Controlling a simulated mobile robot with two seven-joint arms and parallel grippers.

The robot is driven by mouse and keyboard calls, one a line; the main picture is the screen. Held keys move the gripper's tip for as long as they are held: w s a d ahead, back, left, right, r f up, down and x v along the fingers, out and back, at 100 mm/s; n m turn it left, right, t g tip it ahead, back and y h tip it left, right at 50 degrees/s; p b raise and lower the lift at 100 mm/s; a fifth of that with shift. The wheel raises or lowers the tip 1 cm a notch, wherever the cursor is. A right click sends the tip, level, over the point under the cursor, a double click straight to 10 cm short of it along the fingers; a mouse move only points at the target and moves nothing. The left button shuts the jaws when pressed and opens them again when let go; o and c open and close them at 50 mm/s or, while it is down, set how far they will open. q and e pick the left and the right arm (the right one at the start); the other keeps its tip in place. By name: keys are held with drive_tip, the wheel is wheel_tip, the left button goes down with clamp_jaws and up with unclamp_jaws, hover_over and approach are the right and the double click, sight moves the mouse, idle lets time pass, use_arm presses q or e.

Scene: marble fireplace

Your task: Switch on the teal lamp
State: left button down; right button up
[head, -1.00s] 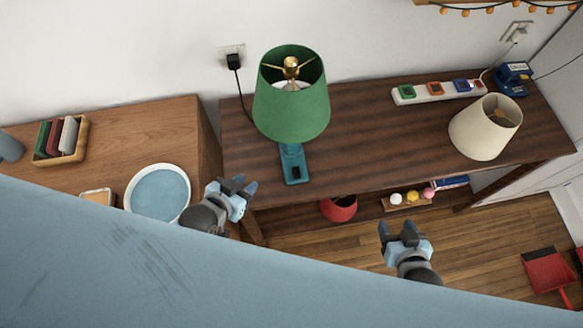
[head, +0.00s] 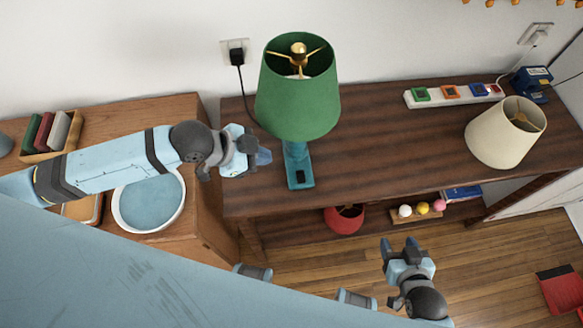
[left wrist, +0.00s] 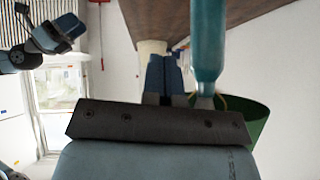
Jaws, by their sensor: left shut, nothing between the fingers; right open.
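The lamp has a green shade (head: 298,95) and a teal base (head: 299,172) with a dark switch (head: 300,177) on its front part. It stands upright on the dark wooden table. My left gripper (head: 263,157) is shut and empty, just left of the teal base and below the shade in the head view. In the left wrist view the shut fingers (left wrist: 163,75) point along the lamp's teal stem (left wrist: 207,45), with a small gap beside it. The green shade (left wrist: 255,120) shows there too. My right gripper (head: 400,245) is open and empty, in front of the table.
A cream lamp (head: 506,133) stands at the table's right. A power strip (head: 454,94) with coloured switches lies at the back. A wall plug (head: 235,56) has a black cord running behind the green shade. A blue-topped round bowl (head: 149,203) sits on the left cabinet.

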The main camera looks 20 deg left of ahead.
use_arm(q)
drive_tip(key=shift+a+f, duration=0.1)
drive_tip(key=shift+a, duration=0.1)
hover_over(300, 171)
drive_tip(key=s+a, duration=0.2)
wheel_tip(300, 171, down, 6)
drive_tip(key=shift+f, duration=0.2)
drive_tip(key=f, duration=0.3)
drive_tip(key=shift+w+d+f, duration=0.1)
drive_tip(key=shift+w+f, duration=0.15)
drive_tip(key=shift+w, duration=0.05)
drive_tip(key=shift+w+f, duration=0.1)
drive_tip(key=shift+f, duration=0.45)
